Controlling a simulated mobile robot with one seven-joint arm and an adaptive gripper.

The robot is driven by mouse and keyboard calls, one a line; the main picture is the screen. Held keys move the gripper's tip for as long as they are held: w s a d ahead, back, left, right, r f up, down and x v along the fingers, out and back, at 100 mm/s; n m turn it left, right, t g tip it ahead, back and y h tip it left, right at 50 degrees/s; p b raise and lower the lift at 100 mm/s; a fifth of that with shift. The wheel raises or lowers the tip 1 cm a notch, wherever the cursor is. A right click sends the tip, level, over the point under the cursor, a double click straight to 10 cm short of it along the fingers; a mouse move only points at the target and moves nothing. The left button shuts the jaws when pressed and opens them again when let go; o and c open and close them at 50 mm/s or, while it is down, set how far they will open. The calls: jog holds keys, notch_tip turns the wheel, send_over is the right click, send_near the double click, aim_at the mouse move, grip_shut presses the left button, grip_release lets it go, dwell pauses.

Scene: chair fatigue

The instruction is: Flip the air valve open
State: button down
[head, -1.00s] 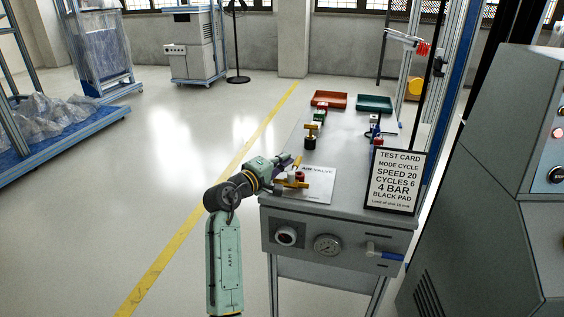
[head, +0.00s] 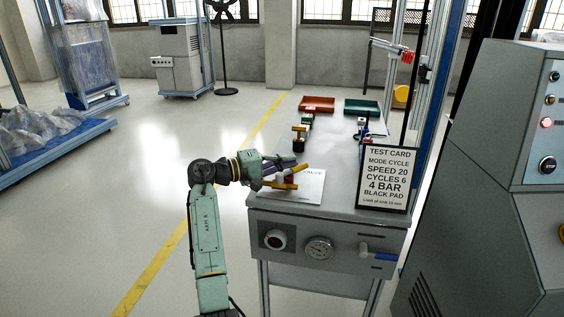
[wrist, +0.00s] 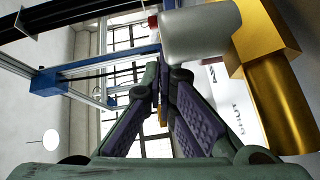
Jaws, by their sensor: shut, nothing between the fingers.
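In the wrist view my gripper's purple fingers (wrist: 160,82) are closed together and empty. The valve's brass body (wrist: 281,105) fills the right side there, with a rounded grey part (wrist: 201,35) with a red tip beside the fingers. The sheet's word "SHUT" (wrist: 239,118) shows beyond. The valve's handle position is unclear.
A test card (head: 384,178) stands at the bench's front right. A red tray (head: 317,104) and a green tray (head: 362,107) sit at the back. A grey cabinet (head: 470,190) stands right.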

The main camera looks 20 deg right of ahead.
aim_at(299, 166)
jog(key=shift+s+d, duration=0.3)
jog(key=shift+s+d+m+g, duration=0.15)
jog(key=shift+m+g, duration=0.15)
jog(key=shift+g, duration=0.25)
jog(key=shift+s+d+m+g, duration=0.1)
jog(key=shift+m+g, duration=0.2)
jog(key=shift+g, duration=0.25)
jog(key=shift+s, duration=0.1)
jog(key=shift+s+d+p, duration=0.3)
jog(key=shift+s+d, duration=0.05)
jog(key=shift+s, duration=0.3)
jog(key=shift+s+d, duration=0.15)
jog(key=shift+s, duration=0.25)
jog(key=shift+s+d+f+p, duration=0.2)
jog(key=shift+s+f+p, duration=0.15)
jog(key=shift+s, duration=0.1)
jog(key=shift+s+r, duration=0.2)
jog(key=shift+r, duration=0.1)
jog(key=shift+w, duration=0.1)
jog(key=shift+r, duration=0.1)
